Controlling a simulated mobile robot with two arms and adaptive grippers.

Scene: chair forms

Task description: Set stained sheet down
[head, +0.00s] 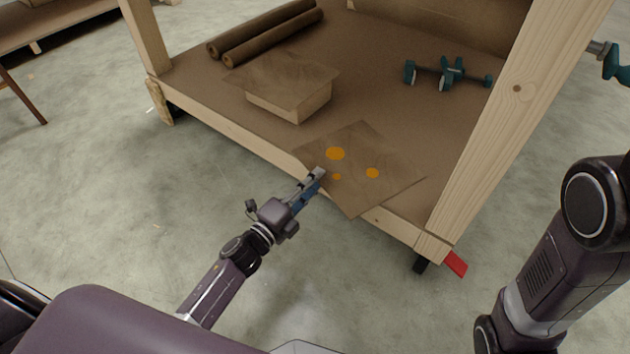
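The stained sheet (385,187) is a brown square with several orange spots. It lies over the front edge of the wooden bench's brown lower shelf (385,100), and its near corner sticks out past the edge. Whether it rests flat on the shelf or is slightly above it I cannot tell. My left gripper (318,180) is at the sheet's near left edge, its fingers close together with the edge between them. The lower finger is partly hidden. My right arm shows at the right, but its gripper is out of view.
On the shelf, a block (290,103) lies under another brown sheet (285,78), with two brown rolls (265,35) behind. A teal clamp (450,74) lies further right. A thick wooden post (520,95) rises at the front right corner. A red piece (456,263) sticks out below it.

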